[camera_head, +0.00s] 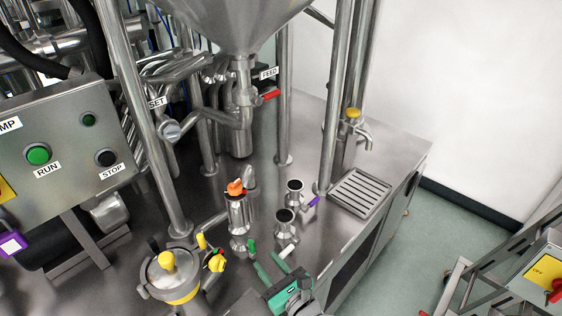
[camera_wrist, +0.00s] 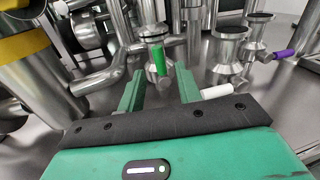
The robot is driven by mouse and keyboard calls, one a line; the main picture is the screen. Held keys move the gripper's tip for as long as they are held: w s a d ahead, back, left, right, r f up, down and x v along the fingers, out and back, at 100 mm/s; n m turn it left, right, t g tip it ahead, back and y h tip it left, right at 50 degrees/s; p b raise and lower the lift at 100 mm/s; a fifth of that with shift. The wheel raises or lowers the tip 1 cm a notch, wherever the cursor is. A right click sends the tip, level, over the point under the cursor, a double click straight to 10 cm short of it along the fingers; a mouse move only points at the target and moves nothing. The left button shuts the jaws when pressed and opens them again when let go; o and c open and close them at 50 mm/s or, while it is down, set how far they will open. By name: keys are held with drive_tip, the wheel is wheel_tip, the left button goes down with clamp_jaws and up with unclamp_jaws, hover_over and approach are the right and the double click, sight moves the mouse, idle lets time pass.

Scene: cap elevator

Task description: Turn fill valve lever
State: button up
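No label reading "fill" is visible, so I cannot tell for certain which lever is the fill valve's. A green lever (camera_head: 251,246) is on the pipework near the deck's middle; it also shows in the wrist view (camera_wrist: 158,58), pointing toward me. My gripper (camera_head: 269,263) is open, its green fingers apart. In the wrist view my gripper (camera_wrist: 160,84) has the green lever just ahead of the gap between its fingertips, with nothing held. A white lever (camera_head: 287,250) and a purple lever (camera_head: 314,201) are on funnel-topped ports to the right. A red lever (camera_head: 270,95) is by the FEED label.
A lidded pot (camera_head: 172,277) with yellow knobs stands left of my gripper. An orange-topped cylinder (camera_head: 238,208) stands behind the green lever. Steel posts (camera_head: 335,110) rise from the deck. A drain grate (camera_head: 359,192) lies at right. A control box (camera_head: 60,145) is at left.

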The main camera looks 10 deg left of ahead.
wheel_tip(320, 180, up, 30)
drive_tip(key=d+n+t+h+p, duration=0.2)
drive_tip(key=n+h+p, duration=0.2)
drive_tip(key=n+p, duration=0.5)
drive_tip(key=n, duration=0.6)
drive_tip(key=shift+w+d+r+n+p, duration=0.2)
drive_tip(key=shift+d+n+p, duration=0.15)
drive_tip(key=shift+n+p, duration=0.05)
